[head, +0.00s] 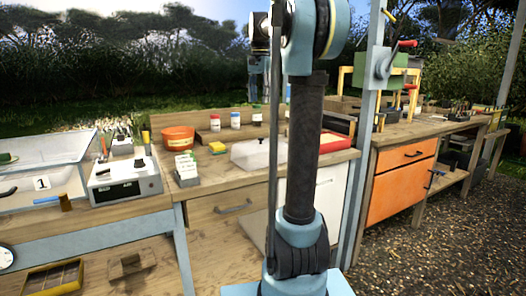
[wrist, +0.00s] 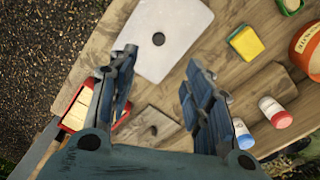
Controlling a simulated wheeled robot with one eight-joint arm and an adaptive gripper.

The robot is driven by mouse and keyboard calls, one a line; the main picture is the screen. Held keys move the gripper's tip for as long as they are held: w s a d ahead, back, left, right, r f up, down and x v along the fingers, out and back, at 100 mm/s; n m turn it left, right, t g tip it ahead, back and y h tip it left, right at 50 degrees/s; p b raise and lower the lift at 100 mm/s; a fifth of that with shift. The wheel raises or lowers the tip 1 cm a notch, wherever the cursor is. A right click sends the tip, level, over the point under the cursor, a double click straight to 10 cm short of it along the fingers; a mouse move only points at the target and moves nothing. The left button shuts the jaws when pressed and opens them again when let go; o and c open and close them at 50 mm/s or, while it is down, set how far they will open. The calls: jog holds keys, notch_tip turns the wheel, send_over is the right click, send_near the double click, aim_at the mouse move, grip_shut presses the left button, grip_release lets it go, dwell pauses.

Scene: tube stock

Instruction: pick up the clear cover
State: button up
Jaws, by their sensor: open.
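The clear cover (head: 252,154) is a low, pale, see-through box shape on the wooden worktop, just left of my arm in the head view; its right side is hidden by the arm. In the wrist view the cover (wrist: 178,50) is a whitish plate with a dark round spot near its middle, at the top of the picture. My gripper (wrist: 161,68) is open and empty, its fingers pointing toward the worktop, with the cover ahead of and between the fingertips. I cannot tell the height gap. The gripper cannot be made out in the head view.
A red tray (wrist: 76,116) lies by the left finger. A wooden block (wrist: 156,126) shows between the fingers. A yellow sponge (wrist: 246,43), an orange bowl (head: 178,137) and red- and blue-capped jars (wrist: 275,112) stand nearby. Bare wood lies between cover and sponge.

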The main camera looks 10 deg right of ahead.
aim_at(261, 149)
jog(key=f, duration=1)
jog(key=shift+d+f, duration=0.25)
jog(key=shift+f, duration=0.05)
jog(key=shift+w+f, duration=0.1)
jog(key=shift+f, duration=3.15)
grip_shut()
